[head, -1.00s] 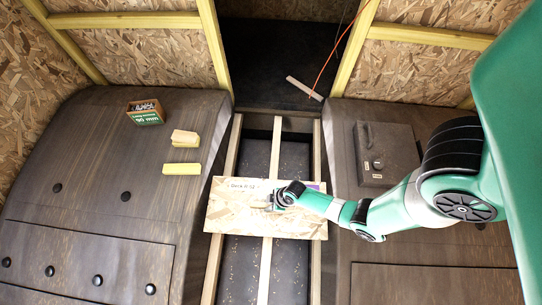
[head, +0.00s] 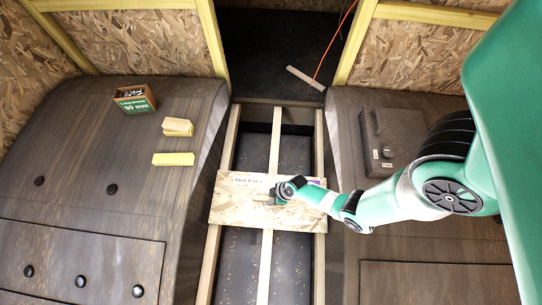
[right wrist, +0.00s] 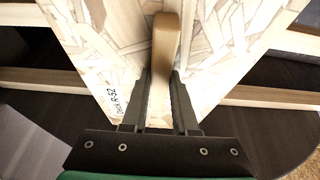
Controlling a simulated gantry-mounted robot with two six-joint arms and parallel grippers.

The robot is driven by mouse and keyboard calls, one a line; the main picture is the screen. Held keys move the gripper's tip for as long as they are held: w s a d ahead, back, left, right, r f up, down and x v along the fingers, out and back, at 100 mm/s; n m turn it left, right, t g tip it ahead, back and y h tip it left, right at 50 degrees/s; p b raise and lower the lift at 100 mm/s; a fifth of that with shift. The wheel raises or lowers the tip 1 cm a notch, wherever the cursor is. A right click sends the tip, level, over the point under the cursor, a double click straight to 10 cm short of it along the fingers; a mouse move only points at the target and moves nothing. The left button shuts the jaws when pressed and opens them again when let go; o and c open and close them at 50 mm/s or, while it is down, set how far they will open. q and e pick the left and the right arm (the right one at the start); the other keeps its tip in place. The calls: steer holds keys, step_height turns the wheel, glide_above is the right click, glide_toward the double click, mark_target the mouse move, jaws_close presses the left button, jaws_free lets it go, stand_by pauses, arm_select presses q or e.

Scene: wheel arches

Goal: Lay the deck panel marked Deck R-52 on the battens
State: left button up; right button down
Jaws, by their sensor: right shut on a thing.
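The deck panel (head: 245,207) is a pale chipboard rectangle spanning the battens across the floor channel. Its marking reads Deck R-52 in the right wrist view (right wrist: 85,60). My right gripper (head: 277,194) is shut on the tan handle (right wrist: 163,60) on the panel's top, its two fingers on either side in the right wrist view (right wrist: 160,105). The light wooden battens, left (head: 211,260), middle (head: 266,265) and right (head: 319,265), run lengthwise under the panel. I cannot tell whether the panel touches them. My left gripper is out of view.
Dark wheel arches flank the channel, left (head: 85,190) and right (head: 425,285). The left one carries a box of screws (head: 135,100), a wooden block (head: 177,126) and a yellow block (head: 173,159). A dark box (head: 385,145) sits on the right one. An orange cable (head: 334,45) hangs behind.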

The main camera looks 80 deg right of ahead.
steer(key=shift+f+b, duration=4.1)
steer(key=shift+f, duration=0.4)
steer(key=shift+f, duration=0.25)
steer(key=c, duration=0.6)
jaws_free()
steer(key=p+v, duration=0.6)
steer(key=v, duration=0.5)
steer(key=shift+w+p, duration=0.1)
steer(key=shift+p, duration=0.2)
steer(key=shift+s+r, duration=0.2)
steer(key=shift+r, duration=0.15)
